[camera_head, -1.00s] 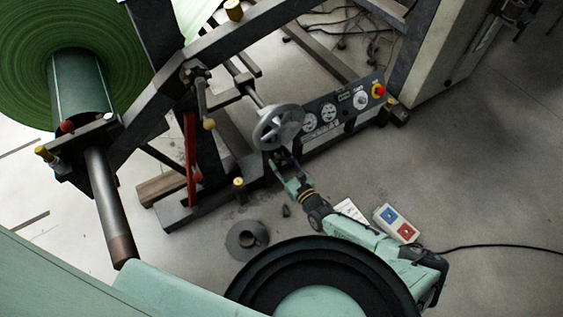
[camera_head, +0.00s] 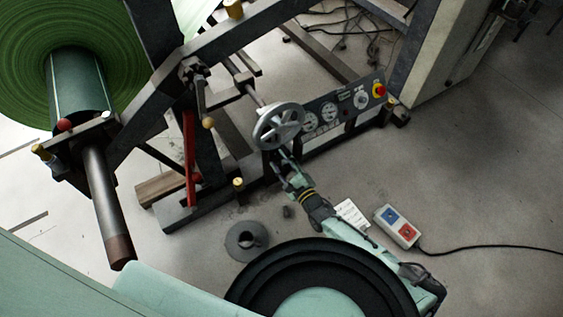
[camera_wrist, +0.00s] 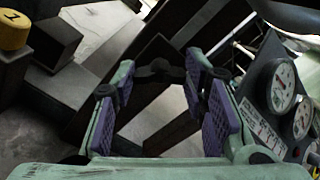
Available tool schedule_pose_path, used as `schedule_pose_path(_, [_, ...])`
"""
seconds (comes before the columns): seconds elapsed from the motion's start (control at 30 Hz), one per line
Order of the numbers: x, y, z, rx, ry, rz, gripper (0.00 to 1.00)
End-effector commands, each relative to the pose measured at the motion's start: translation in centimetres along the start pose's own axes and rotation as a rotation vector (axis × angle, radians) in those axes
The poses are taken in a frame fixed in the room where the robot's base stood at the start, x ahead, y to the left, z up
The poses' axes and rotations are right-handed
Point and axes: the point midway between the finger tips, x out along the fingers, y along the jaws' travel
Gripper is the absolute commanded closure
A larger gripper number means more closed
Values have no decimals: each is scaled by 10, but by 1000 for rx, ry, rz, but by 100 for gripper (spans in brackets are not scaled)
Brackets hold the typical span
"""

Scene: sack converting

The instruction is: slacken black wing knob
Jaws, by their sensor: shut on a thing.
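The black wing knob (camera_wrist: 160,70) shows in the wrist view as a dark two-lobed piece between my fingertips, in front of a dark frame bar. My gripper (camera_wrist: 160,73) is shut on it, with purple-grey pads on its left and right sides. In the head view my gripper (camera_head: 281,163) reaches in just below the grey handwheel (camera_head: 279,126), beside the frame. The knob itself cannot be made out in the head view.
A gauge panel (camera_head: 325,122) with a red button lies to the right of the gripper; its dials also show in the wrist view (camera_wrist: 283,88). A yellow-capped post (camera_head: 238,184) stands to the left. A cabled control box (camera_head: 397,226) lies on the floor near my forearm.

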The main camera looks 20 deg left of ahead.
Motion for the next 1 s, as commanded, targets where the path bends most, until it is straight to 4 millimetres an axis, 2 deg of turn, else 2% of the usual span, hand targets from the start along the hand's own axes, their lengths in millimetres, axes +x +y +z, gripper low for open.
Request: schedule_pose_path(1.0, [0,-2,0,-962,5,1,88])
